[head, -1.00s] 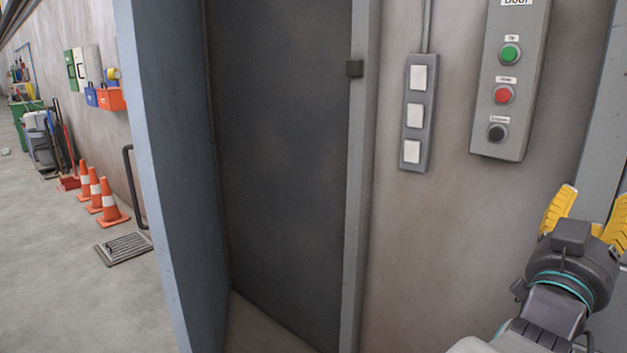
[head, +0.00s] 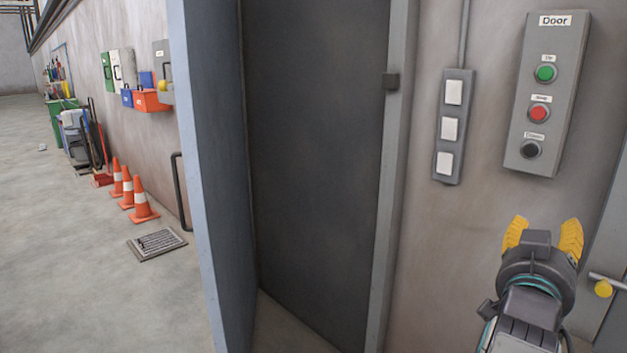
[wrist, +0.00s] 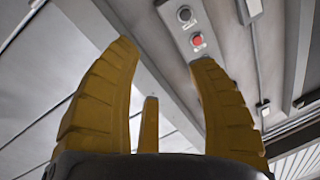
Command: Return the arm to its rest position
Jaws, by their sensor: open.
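My gripper (head: 543,236) is at the lower right of the head view, with its yellow fingers pointing up and spread apart. Nothing shows between them. It appears below the grey door control box (head: 548,95), which has a green, a red and a black button. In the wrist view my gripper (wrist: 168,70) also shows open and empty, with the control box (wrist: 178,12) beyond the fingertips. No contact with the box shows.
A three-switch panel (head: 450,127) is on the wall left of the box. A dark doorway (head: 315,160) is further left. Orange cones (head: 139,205) and a floor grate (head: 157,245) lie left; open floor is beyond.

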